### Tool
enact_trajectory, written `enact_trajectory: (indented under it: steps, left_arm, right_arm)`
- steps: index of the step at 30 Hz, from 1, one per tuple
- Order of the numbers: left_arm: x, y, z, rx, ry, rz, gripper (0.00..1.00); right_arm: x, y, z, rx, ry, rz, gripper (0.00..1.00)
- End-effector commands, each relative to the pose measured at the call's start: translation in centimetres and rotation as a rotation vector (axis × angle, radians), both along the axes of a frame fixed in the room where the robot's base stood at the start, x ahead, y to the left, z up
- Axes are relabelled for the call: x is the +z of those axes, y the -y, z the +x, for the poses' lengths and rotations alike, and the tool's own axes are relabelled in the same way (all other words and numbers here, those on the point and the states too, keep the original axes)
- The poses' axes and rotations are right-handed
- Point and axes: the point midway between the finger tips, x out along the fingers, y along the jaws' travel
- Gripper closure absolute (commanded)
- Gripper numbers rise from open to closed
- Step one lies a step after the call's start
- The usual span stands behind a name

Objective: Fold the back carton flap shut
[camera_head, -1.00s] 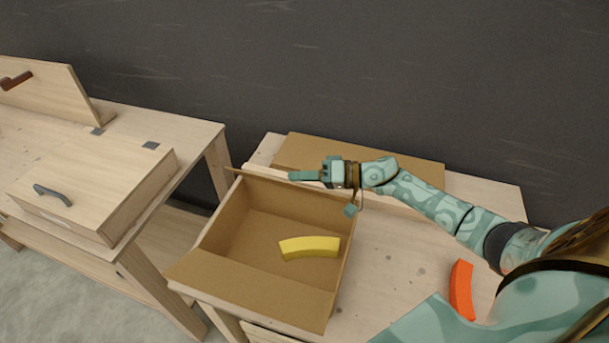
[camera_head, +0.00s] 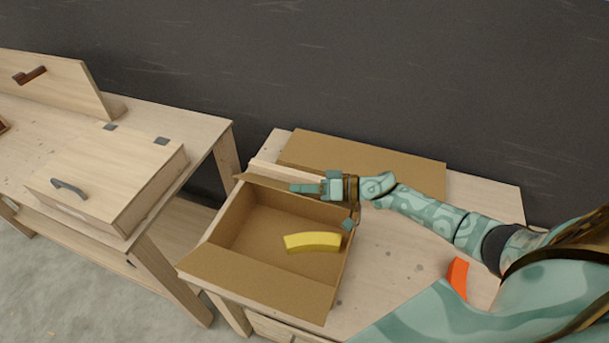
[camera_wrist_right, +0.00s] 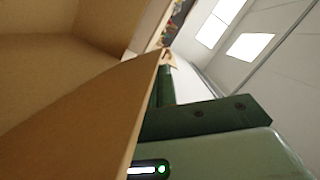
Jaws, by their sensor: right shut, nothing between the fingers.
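The open brown carton (camera_head: 232,221) stands on the right table. Its back flap (camera_head: 262,182) leans forward at a slant over the back of the opening, not flat. My right gripper (camera_head: 298,188) is shut and empty, its fingers lying along this flap and seemingly touching it. In the right wrist view, the dark green fingers (camera_wrist_right: 166,85) are close beside a cardboard panel (camera_wrist_right: 95,130), which hides part of them. The near flap (camera_head: 258,281) is folded outward. A yellow curved block (camera_head: 312,242) lies inside the carton. My left gripper is out of view.
A flat brown cardboard piece (camera_head: 360,160) is behind the carton by the dark wall. An orange curved block (camera_head: 458,277) lies at right, partly hidden by my arm. A wooden box (camera_head: 105,180) with a dark handle stands on the left table.

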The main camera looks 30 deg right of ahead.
Motion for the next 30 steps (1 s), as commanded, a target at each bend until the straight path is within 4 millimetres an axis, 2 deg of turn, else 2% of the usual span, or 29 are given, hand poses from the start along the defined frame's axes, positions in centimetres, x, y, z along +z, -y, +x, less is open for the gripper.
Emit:
enact_trajectory:
  steps: [1, 9, 18, 30]
  left_arm:
    - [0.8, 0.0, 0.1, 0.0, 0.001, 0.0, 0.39]
    - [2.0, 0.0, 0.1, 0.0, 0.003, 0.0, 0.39]
    - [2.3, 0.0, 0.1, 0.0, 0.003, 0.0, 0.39]
    - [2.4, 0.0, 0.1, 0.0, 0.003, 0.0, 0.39]
  right_arm:
    - [0.1, -0.3, -0.3, 0.002, 0.021, -0.023, 1.0]
    - [-1.6, -1.4, -1.2, 0.001, 0.143, -0.161, 1.0]
    - [-2.8, -1.9, -1.7, 0.001, 0.218, -0.246, 1.0]
    - [-3.0, -2.0, -1.7, 0.0, 0.232, -0.261, 1.0]
